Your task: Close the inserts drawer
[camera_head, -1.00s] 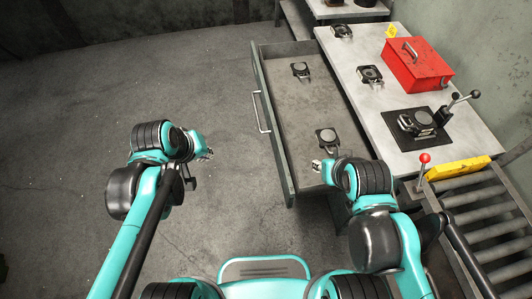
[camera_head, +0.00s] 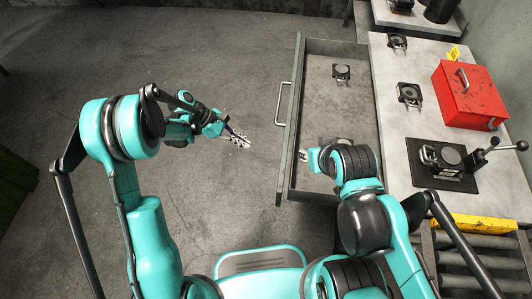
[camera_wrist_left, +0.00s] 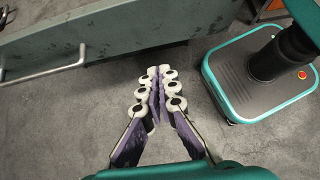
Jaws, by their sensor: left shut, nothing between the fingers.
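The inserts drawer (camera_head: 352,108) is pulled out to the left from under the worktable, with its front panel (camera_head: 289,130) standing away from the table. Its bar handle (camera_head: 283,103) is on the outer face. It also shows in the left wrist view as a grey-green panel (camera_wrist_left: 130,32) with the handle (camera_wrist_left: 45,68) at left. My left gripper (camera_head: 244,140) is left of the front panel, apart from it, shut and empty. Its fingers also show together in the left wrist view (camera_wrist_left: 160,72). My right gripper (camera_head: 303,155) is over the drawer's near end; its fingers are small and partly hidden by the arm.
Dark inserts lie in the drawer, one at the far end (camera_head: 342,74) and one partly behind my right arm (camera_head: 336,143). The worktable (camera_head: 420,115) holds a red toolbox (camera_head: 468,95) and a black fixture (camera_head: 445,160). The floor left of the drawer is clear.

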